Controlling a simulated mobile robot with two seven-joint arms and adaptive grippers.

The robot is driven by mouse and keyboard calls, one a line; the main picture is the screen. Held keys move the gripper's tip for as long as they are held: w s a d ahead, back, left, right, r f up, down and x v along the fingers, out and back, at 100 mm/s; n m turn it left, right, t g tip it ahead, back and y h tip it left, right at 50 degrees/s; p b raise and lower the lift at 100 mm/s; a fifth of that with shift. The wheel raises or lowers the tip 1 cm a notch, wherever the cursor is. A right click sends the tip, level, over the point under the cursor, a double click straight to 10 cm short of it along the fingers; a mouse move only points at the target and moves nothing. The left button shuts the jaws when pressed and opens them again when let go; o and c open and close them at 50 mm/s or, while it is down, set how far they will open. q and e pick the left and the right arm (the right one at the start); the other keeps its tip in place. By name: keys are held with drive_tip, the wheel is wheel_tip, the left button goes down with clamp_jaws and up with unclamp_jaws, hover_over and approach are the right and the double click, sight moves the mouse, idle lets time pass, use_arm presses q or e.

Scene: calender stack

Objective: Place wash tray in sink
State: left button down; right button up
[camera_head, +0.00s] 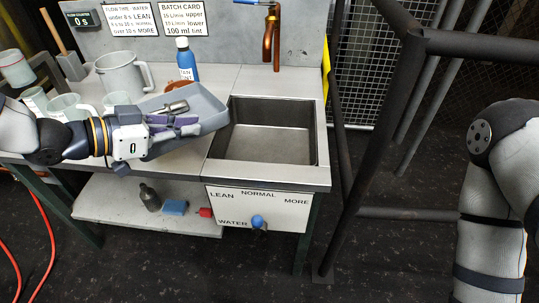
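The grey wash tray (207,103) is at the left of the sink in the head view, its right end by the sink's left rim. I cannot tell whether it rests on the counter or is raised. A small metal cylinder (175,107) shows in or over it. The sink (270,145) is a dark-walled, empty basin. My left gripper (190,124) comes from the left, its fingers with purple pads overlapping the tray's near side. Whether they are closed on the tray wall is unclear. My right arm shows at the far right; its gripper is out of view.
A grey jug (124,74), clear beakers (68,107) and a blue bottle (186,60) stand on the counter. A copper tap (271,42) rises behind the sink. A dark rail (391,90) stands right of the sink. A lower shelf (110,204) holds small items.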

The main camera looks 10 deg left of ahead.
use_arm(q)
drive_tip(key=shift+w+a+r, duration=0.25)
drive_tip(key=shift+w+r, duration=0.2)
drive_tip(key=shift+r, duration=0.1)
drive_tip(key=shift+w, duration=0.2)
drive_tip(key=w+d+f+b, duration=0.1)
drive_tip(key=w+d+f, duration=0.25)
drive_tip(key=d, duration=0.45)
drive_tip(key=b, duration=0.1)
hover_over(257, 168)
drive_tip(key=f, duration=0.6)
drive_tip(key=shift+s+a, duration=0.1)
drive_tip(key=shift+a, duration=0.15)
drive_tip(key=f, duration=0.2)
drive_tip(key=f+b, duration=0.1)
drive_tip(key=shift+d+f, duration=0.25)
drive_tip(key=shift+f, duration=0.1)
drive_tip(key=shift+r, duration=0.15)
drive_tip(key=shift+f, duration=0.55)
drive_tip(key=c, duration=1.8)
unclamp_jaws()
use_arm(e)
drive_tip(key=shift+g, duration=0.9)
drive_tip(key=s+f, duration=0.4)
